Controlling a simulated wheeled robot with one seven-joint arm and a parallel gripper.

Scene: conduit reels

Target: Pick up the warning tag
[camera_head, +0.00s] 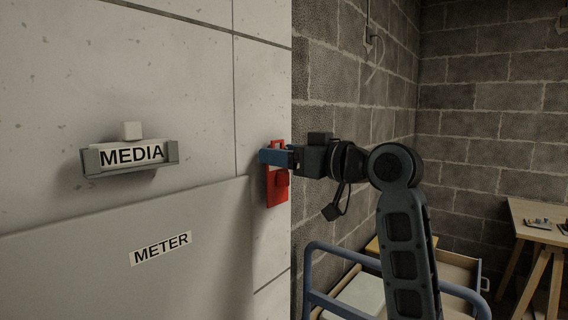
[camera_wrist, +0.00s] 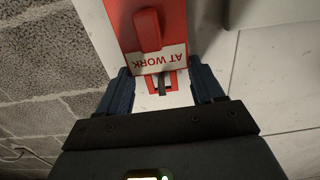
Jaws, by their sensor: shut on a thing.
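The warning tag (camera_head: 277,190) is a red plate with a raised red grip and a slotted top, upright against the pale wall panel near its right edge. In the wrist view the tag (camera_wrist: 177,25) shows upside down, with a white strip reading "AT WORK" and a dark hook or peg in its slot. My gripper (camera_head: 266,156) is at the upper part of the tag, its blue fingers on either side. In the wrist view my gripper (camera_wrist: 162,82) is shut on the tag's slotted end. Exact finger contact is hard to see.
A grey "METER" box (camera_head: 130,265) fills the lower left. A blue-railed cart (camera_head: 340,256) stands below my arm. A wooden table (camera_head: 535,222) is at right.

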